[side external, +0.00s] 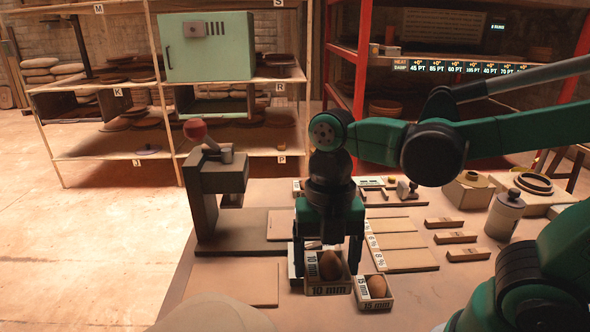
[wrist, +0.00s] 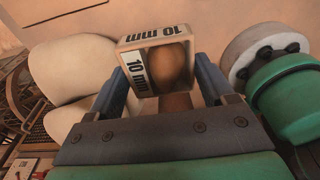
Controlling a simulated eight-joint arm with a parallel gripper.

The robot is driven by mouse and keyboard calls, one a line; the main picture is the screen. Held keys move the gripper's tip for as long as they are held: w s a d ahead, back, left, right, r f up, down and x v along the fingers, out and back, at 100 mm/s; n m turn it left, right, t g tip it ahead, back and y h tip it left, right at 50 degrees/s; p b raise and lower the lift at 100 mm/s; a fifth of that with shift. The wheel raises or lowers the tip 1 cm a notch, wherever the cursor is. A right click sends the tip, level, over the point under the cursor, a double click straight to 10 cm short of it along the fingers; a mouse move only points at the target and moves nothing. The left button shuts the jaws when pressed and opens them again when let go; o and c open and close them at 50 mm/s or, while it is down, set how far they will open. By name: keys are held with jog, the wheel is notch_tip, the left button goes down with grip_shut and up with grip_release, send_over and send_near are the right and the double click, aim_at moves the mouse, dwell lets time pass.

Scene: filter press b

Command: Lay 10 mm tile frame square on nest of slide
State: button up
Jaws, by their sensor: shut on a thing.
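The 10 mm tile frame (side external: 327,289) is a small pale box-like frame with "10 mm" labels and a brown rounded lump inside it. My gripper (side external: 326,262) points down over it, with one finger at each side, shut on it. In the wrist view the frame (wrist: 133,68) sits between my fingertips (wrist: 163,80). I cannot tell whether it touches the table or hangs just above it. The dark grey press (side external: 215,182) with a red-knobbed lever stands to the left on a grey base (side external: 232,238). I cannot clearly make out the slide's nest.
A 15 mm frame (side external: 387,301) with a brown lump stands close to the right. Labelled flat boards (side external: 400,242) and small wooden blocks (side external: 447,238) lie farther right, near a grey canister (side external: 505,215). A flat tan board (side external: 235,283) lies at the front left.

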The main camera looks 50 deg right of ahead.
notch_tip(320, 180, up, 7)
jog(key=shift+r, duration=0.15)
jog(key=shift+w+r, duration=0.1)
jog(key=shift+r, duration=0.2)
jog(key=shift+w+d+r, duration=0.1)
jog(key=shift+w+r, duration=0.1)
jog(key=shift+w, duration=0.05)
jog(key=w+d, duration=0.2)
jog(key=w, duration=0.4)
send_over(288, 224)
notch_tip(288, 224, down, 11)
jog(key=shift+w+f, duration=0.1)
jog(key=shift+f, duration=0.1)
jog(key=shift+w+d+f, duration=0.1)
jog(key=shift+d+f, duration=0.1)
jog(key=shift+f, duration=2.75)
jog(key=shift+f, duration=0.25)
